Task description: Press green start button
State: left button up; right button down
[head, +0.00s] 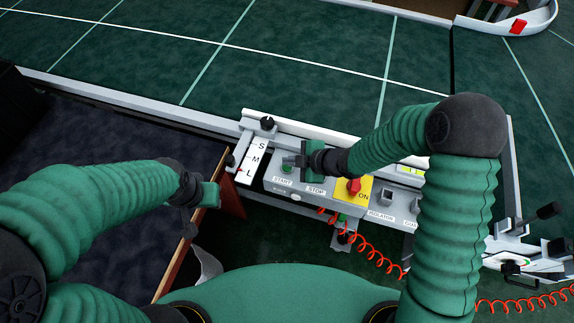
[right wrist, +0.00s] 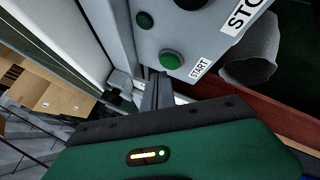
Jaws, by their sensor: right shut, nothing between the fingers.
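The green start button (right wrist: 171,60) sits on the light grey control panel above a START label in the right wrist view. In the head view the start button (head: 287,169) is small, just below and left of my right gripper (head: 302,156). My right gripper is shut and empty. Its fingers (right wrist: 156,90) are close to the start button in the right wrist view; I cannot tell whether they touch the panel. A second green button (right wrist: 145,19) is farther along the panel. My left gripper (head: 205,196) hangs at the left, away from the panel; its jaw state is unclear.
The control panel (head: 275,188) also has a STOP label, a red switch on yellow (head: 354,187) and an S-M-L selector plate (head: 257,158). A coiled red cable (head: 375,258) hangs below. The green conveyor surface (head: 290,70) lies behind.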

aim_at(290, 168)
jog(key=shift+f, duration=0.3)
jog(key=shift+f+b, duration=0.45)
dwell(0.5)
jog(key=shift+r+p, duration=0.85)
notch_tip(290, 168, up, 5)
jog(key=p, duration=0.5)
jog(key=shift+r, duration=0.1)
dwell(0.5)
